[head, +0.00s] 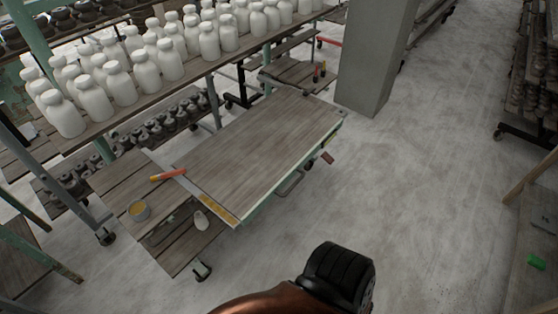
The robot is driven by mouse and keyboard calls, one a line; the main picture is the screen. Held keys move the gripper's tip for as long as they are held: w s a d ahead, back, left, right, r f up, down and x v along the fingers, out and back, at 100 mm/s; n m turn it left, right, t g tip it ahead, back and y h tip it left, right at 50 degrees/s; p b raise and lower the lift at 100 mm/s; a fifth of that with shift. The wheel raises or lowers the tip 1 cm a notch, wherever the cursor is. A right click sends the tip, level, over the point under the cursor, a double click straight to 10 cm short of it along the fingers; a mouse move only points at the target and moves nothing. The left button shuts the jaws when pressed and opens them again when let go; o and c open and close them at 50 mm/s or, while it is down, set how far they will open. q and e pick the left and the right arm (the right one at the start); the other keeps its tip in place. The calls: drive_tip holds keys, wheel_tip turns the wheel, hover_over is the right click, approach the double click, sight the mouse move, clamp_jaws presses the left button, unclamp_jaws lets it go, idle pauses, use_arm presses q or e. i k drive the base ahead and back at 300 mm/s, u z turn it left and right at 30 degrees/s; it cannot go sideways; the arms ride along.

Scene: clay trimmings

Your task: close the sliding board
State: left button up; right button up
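A wide wooden board (262,145) lies flat on a low wheeled table with a pale green frame, in the middle of the head view. A grey and yellow strip (205,197) runs along its near left end. Beyond that strip, lower wooden planks (118,188) are exposed at the left. I cannot tell for certain which of these surfaces is the sliding board. Neither gripper shows. A copper and black part of my own body is at the bottom edge, apart from the table.
A shelf of white bottles (145,70) stands behind. A grey pillar (375,55) stands at the back right. The floor (430,190) to the right is clear.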

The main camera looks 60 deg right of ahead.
sight(235, 173)
drive_tip(key=i, duration=0.85)
drive_tip(key=z, duration=2.25)
